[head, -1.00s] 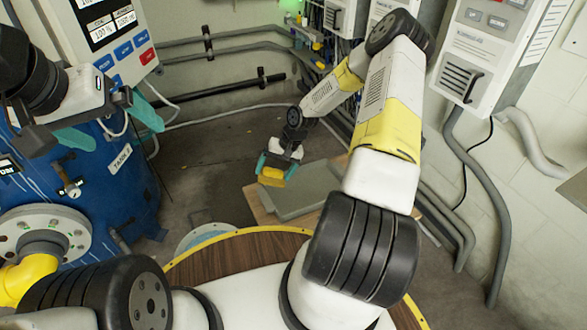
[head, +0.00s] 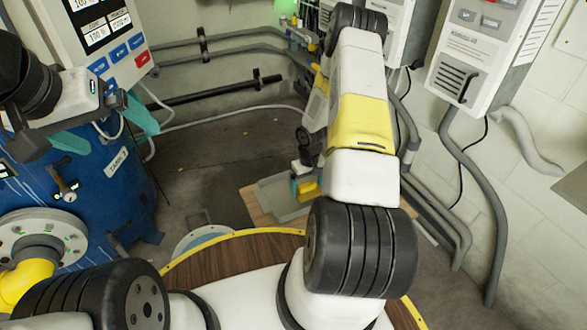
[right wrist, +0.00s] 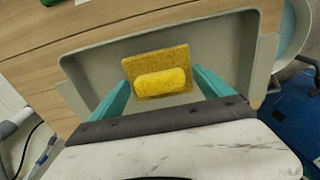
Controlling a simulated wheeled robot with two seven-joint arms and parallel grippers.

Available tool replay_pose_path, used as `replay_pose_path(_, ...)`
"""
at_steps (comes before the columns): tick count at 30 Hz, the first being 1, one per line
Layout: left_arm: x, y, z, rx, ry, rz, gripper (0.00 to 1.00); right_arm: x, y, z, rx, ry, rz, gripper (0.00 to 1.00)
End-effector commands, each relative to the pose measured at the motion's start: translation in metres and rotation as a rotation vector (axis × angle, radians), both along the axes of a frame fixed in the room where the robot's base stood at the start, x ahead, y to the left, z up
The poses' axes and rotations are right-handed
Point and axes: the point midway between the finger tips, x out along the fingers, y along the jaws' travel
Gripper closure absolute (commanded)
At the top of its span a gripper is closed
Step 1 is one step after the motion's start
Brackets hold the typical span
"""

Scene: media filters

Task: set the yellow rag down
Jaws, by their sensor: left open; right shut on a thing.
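The yellow rag (right wrist: 160,82) is between the teal fingers of my right gripper (right wrist: 160,92), which is shut on it. It looks like a flat square with a thick roll across it. The grey tray (right wrist: 82,70) is behind it, and the rag appears within the tray's outline; I cannot tell whether it touches the tray floor. In the head view the rag (head: 308,188) shows small beside the right gripper (head: 302,184), partly hidden by my right arm. The tray (head: 275,190) is partly covered too. My left gripper (head: 107,128) is open and empty at the upper left.
The tray lies on a wooden table (right wrist: 35,55). A blue tank (head: 115,205) with a flange and yellow pipe stands at the left, near my left arm. Control boxes (head: 478,60) and grey pipes line the right wall. The floor between is open.

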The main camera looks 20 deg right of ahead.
Motion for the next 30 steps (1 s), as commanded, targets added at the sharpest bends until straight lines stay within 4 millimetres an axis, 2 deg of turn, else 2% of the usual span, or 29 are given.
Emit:
replay_pose_path(6,0.000,0.000,0.000,0.000,0.000,0.000,0.00,-0.001,0.000,-0.031,0.001,0.003,0.000,0.50)
replay_pose_path(15,0.000,0.000,0.000,0.000,0.000,0.000,0.00,-0.001,0.000,-0.033,0.001,0.001,0.000,0.50)
replay_pose_path(16,0.000,0.000,0.000,0.000,0.000,0.000,0.00,-0.001,0.000,-0.033,0.001,0.001,0.000,0.06)
replay_pose_path(17,0.000,0.000,0.000,0.000,0.000,0.000,0.00,-0.001,0.000,-0.033,0.001,0.001,0.000,0.00)
replay_pose_path(25,0.000,0.000,0.000,0.000,0.000,0.000,0.00,0.000,0.000,-0.031,0.001,0.000,0.000,0.00)
replay_pose_path(30,0.000,0.000,0.000,0.000,0.000,0.000,0.00,0.000,0.000,-0.012,0.000,-0.002,-0.001,0.00)
